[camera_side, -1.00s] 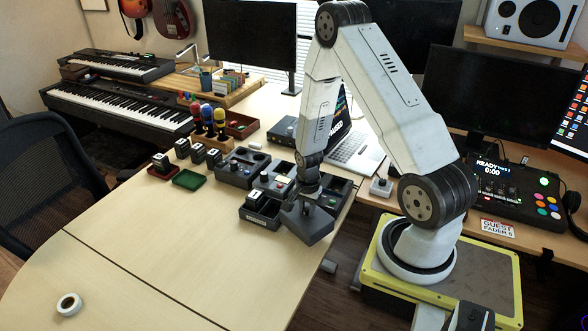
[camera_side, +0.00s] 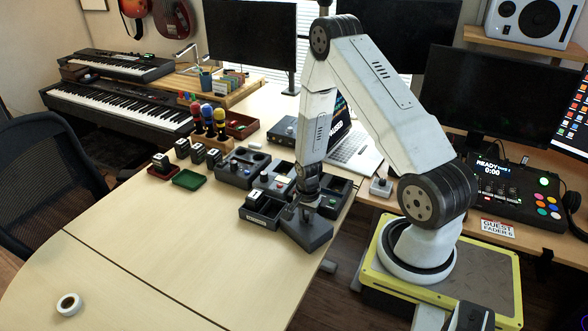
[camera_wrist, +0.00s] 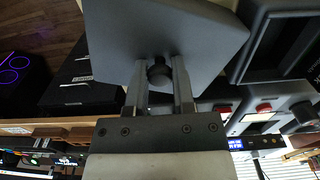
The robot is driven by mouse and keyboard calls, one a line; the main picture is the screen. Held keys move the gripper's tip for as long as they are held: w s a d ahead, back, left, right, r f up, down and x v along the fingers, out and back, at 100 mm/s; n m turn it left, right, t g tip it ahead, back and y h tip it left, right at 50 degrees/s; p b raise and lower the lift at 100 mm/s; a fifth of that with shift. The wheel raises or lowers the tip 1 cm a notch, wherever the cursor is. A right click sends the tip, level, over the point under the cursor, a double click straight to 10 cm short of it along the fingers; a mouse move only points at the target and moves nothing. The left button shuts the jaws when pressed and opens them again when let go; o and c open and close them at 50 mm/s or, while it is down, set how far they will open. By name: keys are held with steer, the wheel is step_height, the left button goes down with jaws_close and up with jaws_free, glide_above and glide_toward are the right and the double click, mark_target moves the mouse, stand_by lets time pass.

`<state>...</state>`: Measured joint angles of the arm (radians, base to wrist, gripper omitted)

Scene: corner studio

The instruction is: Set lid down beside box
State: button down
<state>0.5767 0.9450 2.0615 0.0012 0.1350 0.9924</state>
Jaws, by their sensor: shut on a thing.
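The lid (camera_side: 312,234) is a dark grey square plate with a black knob. My gripper (camera_side: 303,205) is shut on the lid's knob, above the plate. In the wrist view the lid (camera_wrist: 205,35) fills the top middle, and the fingers of my gripper (camera_wrist: 160,72) sit on either side of the knob (camera_wrist: 159,76). The open dark box (camera_side: 340,188) is just behind the lid, partly hidden by my arm. In the wrist view a box wall (camera_wrist: 262,35) shows at the top right, close to the lid. I cannot tell whether the lid touches the table.
A labelled dark tray (camera_side: 255,222) with numbered blocks stands left of the lid. The pale tabletop (camera_side: 190,255) in front and left is clear, apart from a tape roll (camera_side: 69,304). The table's edge is close on the right.

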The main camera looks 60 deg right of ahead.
mark_target(306, 216)
steer(key=shift+c, duration=2.3)
jaws_free()
steer(key=shift+r, duration=0.1)
step_height(306, 216, up, 12)
steer(key=a+r+n+t, duration=0.1)
steer(key=a+r+n, duration=0.4)
steer(key=a+n, duration=0.4)
steer(key=s+a+r+n+t, duration=0.1)
steer(key=a+r+n, duration=0.4)
steer(key=a+n, duration=0.4)
steer(key=shift+a+r+t, duration=0.15)
steer(key=shift+a+t, duration=0.15)
steer(key=shift+a, duration=0.25)
